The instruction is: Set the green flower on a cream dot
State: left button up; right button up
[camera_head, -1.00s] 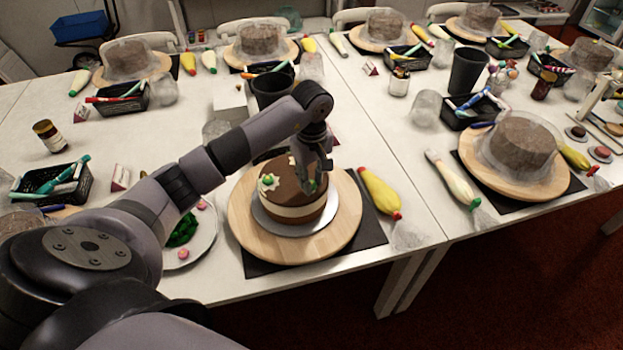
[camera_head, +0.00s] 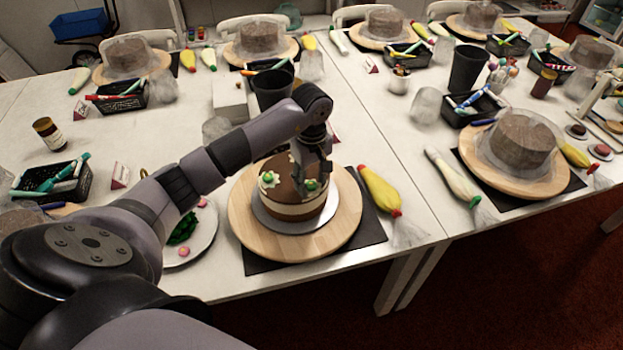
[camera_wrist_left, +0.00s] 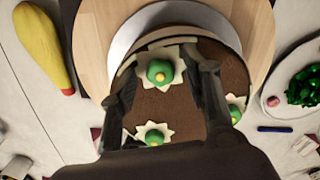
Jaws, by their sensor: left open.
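The brown and cream cake (camera_head: 290,211) sits on a silver board on a round wooden turntable (camera_head: 250,243). One green flower (camera_head: 311,184) with a yellow centre rests on a cream dot near the cake's edge; it also shows in the left wrist view (camera_wrist_left: 160,72). A second green flower (camera_head: 268,178) is on another cream dot. In the left wrist view two more flowers (camera_wrist_left: 154,135) (camera_wrist_left: 236,112) sit on cream dots. My left gripper (camera_head: 313,168) is open just above the first flower, its fingers (camera_wrist_left: 164,83) apart on either side and holding nothing. My right gripper is not in view.
A white plate (camera_head: 208,236) with green and pink pieces stands left of the turntable, partly behind my arm. A yellow piping bag (camera_head: 380,191) lies to the right. A dark cup (camera_head: 271,88) stands behind the cake. The table's front edge is close.

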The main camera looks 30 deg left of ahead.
aim_at(311, 184)
pick_arm(q)
jog(key=shift+r, duration=0.2)
jog(key=shift+w+r, duration=0.1)
jog(key=shift+r, duration=0.2)
notch_tip(311, 184, up, 11)
jog(key=b, duration=0.2)
jog(key=shift+r+b, duration=0.15)
jog(key=shift+b, duration=0.15)
